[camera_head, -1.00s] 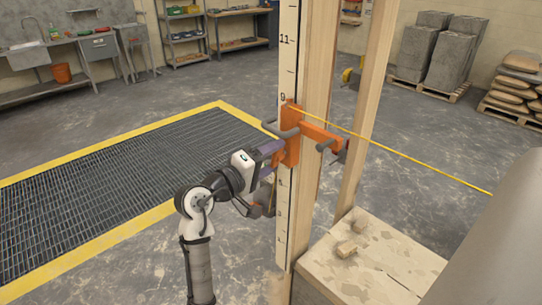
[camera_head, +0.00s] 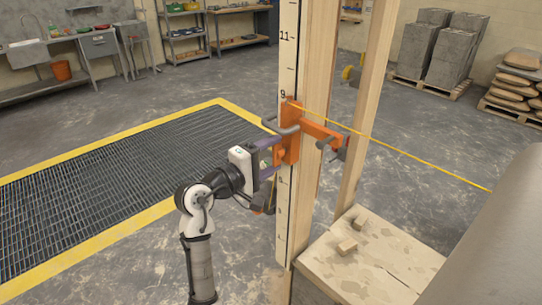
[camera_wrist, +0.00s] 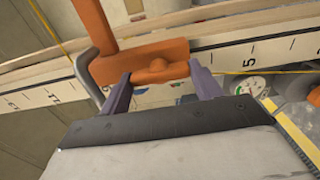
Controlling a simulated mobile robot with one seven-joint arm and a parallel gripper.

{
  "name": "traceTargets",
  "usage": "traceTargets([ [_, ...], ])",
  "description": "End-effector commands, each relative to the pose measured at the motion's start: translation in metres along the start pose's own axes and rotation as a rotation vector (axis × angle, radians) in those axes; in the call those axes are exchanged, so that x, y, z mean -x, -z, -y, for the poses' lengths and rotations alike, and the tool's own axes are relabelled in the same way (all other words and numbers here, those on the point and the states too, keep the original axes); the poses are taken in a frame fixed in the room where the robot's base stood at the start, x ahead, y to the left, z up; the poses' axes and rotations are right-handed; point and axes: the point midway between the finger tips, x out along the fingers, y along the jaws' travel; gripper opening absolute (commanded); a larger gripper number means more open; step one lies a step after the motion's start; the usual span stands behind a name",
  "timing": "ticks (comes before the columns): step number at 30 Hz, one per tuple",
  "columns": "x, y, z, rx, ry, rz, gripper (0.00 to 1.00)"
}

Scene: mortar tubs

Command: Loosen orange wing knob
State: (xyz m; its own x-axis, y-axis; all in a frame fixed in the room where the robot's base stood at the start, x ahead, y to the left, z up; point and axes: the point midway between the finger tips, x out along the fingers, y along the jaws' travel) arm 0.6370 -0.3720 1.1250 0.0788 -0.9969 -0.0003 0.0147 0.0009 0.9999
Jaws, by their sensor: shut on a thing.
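An orange clamp bracket (camera_head: 291,122) grips a wooden post and a marked white gauge board (camera_head: 287,60). The orange wing knob (camera_wrist: 156,71) shows on the bracket's near face in the wrist view; in the head view I cannot pick it out clearly. My gripper (camera_wrist: 161,76) has its two purple fingers on either side of the knob, shut on it. In the head view my gripper (camera_head: 275,157) reaches the bracket from the left, one finger above the other. The fingertips partly hide the knob's ends.
A yellow string (camera_head: 400,152) runs from the bracket to the right. A grey L-shaped handle (camera_wrist: 88,78) stands beside the bracket. A stained board (camera_head: 375,255) with small wood blocks is at lower right. The floor grating (camera_head: 110,180) lies left, behind my arm.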

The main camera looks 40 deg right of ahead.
Motion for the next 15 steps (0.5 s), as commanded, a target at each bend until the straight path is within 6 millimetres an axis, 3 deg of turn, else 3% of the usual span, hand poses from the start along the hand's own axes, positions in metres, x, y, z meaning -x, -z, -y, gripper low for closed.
traceTargets([
  [2, 0.0003, 0.0003, 0.0001, 0.004, 0.0, 0.0, 0.41],
  [3, 0.0003, 0.0003, 0.0001, 0.003, 0.0, 0.0, 0.69],
  [7, 0.0002, 0.0002, 0.0001, 0.002, 0.0, 0.0, 0.85],
  [15, 0.0005, 0.0, 0.0003, 0.001, 0.0, 0.0, 0.85],
])
